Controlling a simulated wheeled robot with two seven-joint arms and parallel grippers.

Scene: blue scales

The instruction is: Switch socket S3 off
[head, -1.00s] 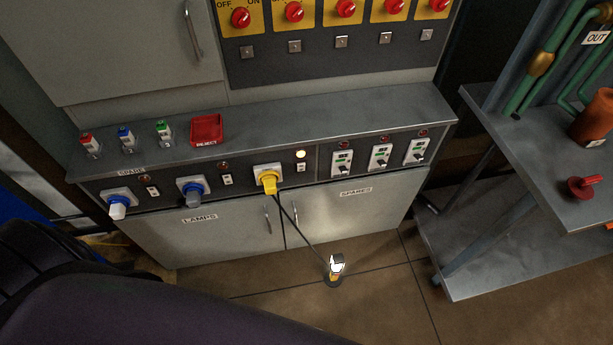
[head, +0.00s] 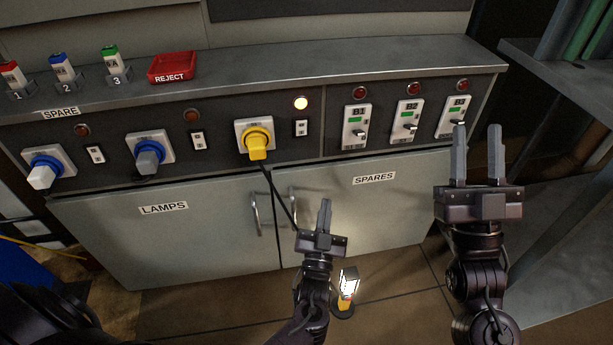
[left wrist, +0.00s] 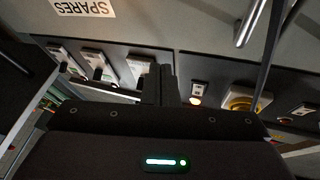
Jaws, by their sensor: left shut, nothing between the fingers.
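A yellow socket (head: 255,137) with a yellow plug and black cord sits mid-panel; I read no S3 label. Right of it is a small white rocker switch (head: 301,129) under a lit lamp (head: 301,103). The left wrist view shows, upside down, the yellow socket (left wrist: 243,101), the switch (left wrist: 200,89) and the glowing lamp (left wrist: 195,101). My left gripper (head: 325,203) is shut and empty, appearing below the switch in the head view, before the cupboard doors. My right gripper (head: 476,130) is open and empty, in front of the panel's right end.
Two blue sockets (head: 150,152) (head: 48,167) with switches are at left. Breakers B1 (head: 357,127), B2 (head: 406,121) and B3 (head: 453,115) are at right. A red reject tray (head: 172,66) stands on the ledge. A lit lamp-like object (head: 347,290) stands on the floor.

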